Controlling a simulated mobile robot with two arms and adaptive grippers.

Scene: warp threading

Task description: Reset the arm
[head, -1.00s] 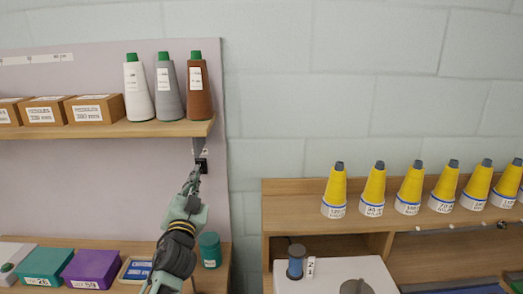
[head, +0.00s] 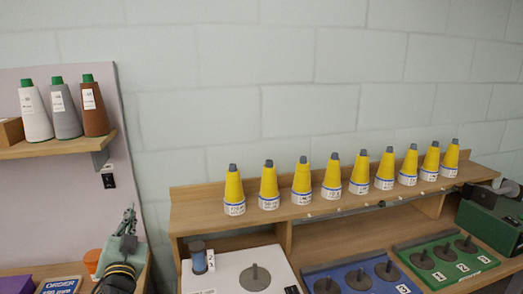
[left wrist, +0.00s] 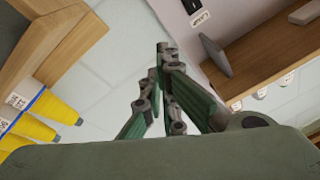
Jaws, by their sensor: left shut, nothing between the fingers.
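My left gripper (head: 129,214) is in the lower left of the head view, pointing up. Its fingers are closed together with nothing between them. In the left wrist view its fingers (left wrist: 163,55) also meet near the top middle. A small black switch (head: 108,180) is on the pale panel under the shelf's right end. The gripper is below and right of it in the picture, apart from it. The switch also shows at the top of the left wrist view (left wrist: 190,5), beside a label reading LAMP. My right gripper is not in view.
An upper shelf (head: 60,146) holds three cones of thread. A wooden rack (head: 185,219) carries several yellow cones. Below it are a white board (head: 225,284), a blue board (head: 320,275) and a green board. An orange object (head: 92,261) is beside my left arm.

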